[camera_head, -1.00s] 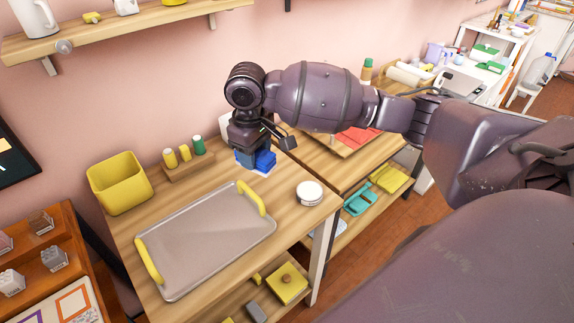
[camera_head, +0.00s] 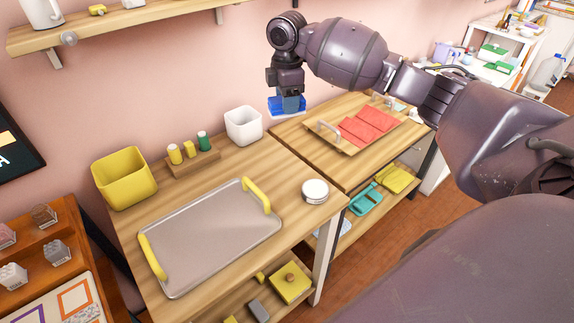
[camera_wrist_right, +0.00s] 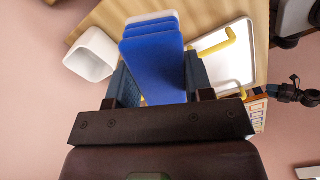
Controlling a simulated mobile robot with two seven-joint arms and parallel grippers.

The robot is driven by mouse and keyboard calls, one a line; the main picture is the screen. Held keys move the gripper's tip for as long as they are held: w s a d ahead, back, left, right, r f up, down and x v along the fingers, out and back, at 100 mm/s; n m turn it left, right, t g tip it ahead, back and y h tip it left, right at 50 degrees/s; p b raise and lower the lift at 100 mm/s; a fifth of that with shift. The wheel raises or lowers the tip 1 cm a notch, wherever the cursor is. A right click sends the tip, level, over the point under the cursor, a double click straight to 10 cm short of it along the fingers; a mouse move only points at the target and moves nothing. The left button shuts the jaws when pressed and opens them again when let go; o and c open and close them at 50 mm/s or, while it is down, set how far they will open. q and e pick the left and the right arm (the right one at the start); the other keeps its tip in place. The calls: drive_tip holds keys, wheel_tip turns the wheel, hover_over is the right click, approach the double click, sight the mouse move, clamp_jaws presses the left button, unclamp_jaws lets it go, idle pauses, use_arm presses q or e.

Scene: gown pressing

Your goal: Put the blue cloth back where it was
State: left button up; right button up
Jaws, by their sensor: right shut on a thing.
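The blue cloth (camera_head: 287,106) is a folded stack in my right gripper (camera_head: 288,102), held in the air in the head view above the back of the tables. In the right wrist view the blue cloth (camera_wrist_right: 153,60) lies between the two fingers of my right gripper (camera_wrist_right: 155,88), which are shut on it. A white bin (camera_head: 243,125) stands on the near table, left of and lower than the gripper; this bin (camera_wrist_right: 92,55) also shows in the wrist view.
A grey tray with yellow handles (camera_head: 205,240) lies on the near table. A wooden board with red cloths (camera_head: 366,123) lies on the far table.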

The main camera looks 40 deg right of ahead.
sight(287, 168)
wheel_tip(287, 168, down, 19)
drive_tip(key=b, duration=0.2)
drive_tip(key=shift+f+b, duration=0.15)
drive_tip(key=shift+b, duration=0.25)
drive_tip(key=shift+f, duration=0.15)
drive_tip(key=o, duration=1)
wheel_tip(287, 168, up, 12)
drive_tip(key=shift+r+p, duration=0.2)
drive_tip(key=shift+p, duration=0.8)
drive_tip(key=shift+s+f, duration=0.1)
